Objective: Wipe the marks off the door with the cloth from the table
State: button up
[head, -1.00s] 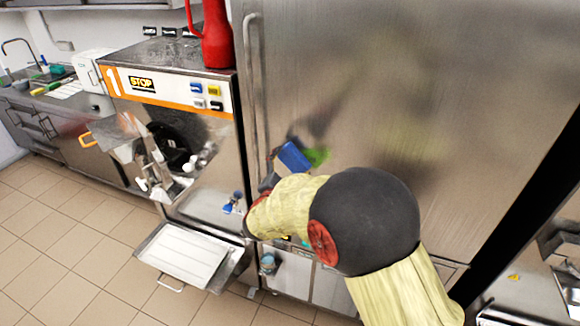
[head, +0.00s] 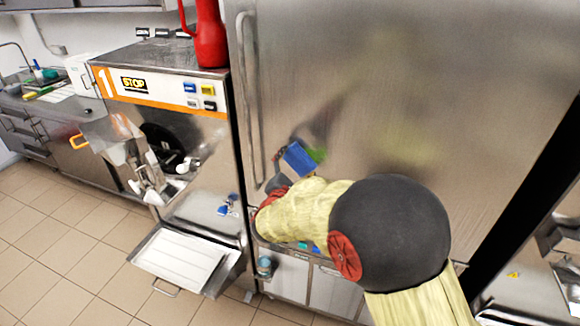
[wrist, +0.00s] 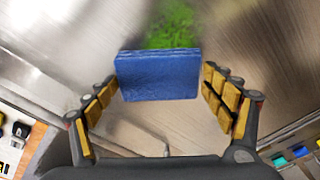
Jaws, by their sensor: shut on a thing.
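The blue cloth (head: 298,160) is a folded block held in front of the steel door (head: 400,60). In the wrist view the cloth (wrist: 157,76) sits between the yellow-padded fingers of my gripper (wrist: 160,90), which is shut on it. A green mark (head: 318,154) is on the door just right of the cloth; in the wrist view the green mark (wrist: 172,25) shows beyond the cloth's far edge. The cloth hides part of the mark. The cloth is at or very near the door; I cannot tell whether it touches.
The door's long vertical handle (head: 250,100) is left of the cloth. A batch freezer (head: 165,110) with a red jug (head: 208,40) on top stands to the left, its tray (head: 180,262) sticking out low. Tiled floor (head: 65,225) is free at lower left.

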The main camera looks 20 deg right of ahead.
aim_at(288, 153)
jog(key=shift+s+d+b, duration=0.85)
jog(key=shift+d, duration=0.4)
jog(key=shift+s+d+b, duration=0.9)
jog(key=shift+d, duration=0.35)
jog(key=shift+s+d+b, duration=0.85)
jog(key=shift+d, duration=0.4)
jog(key=shift+a+b, duration=0.1)
jog(key=shift+b, duration=0.35)
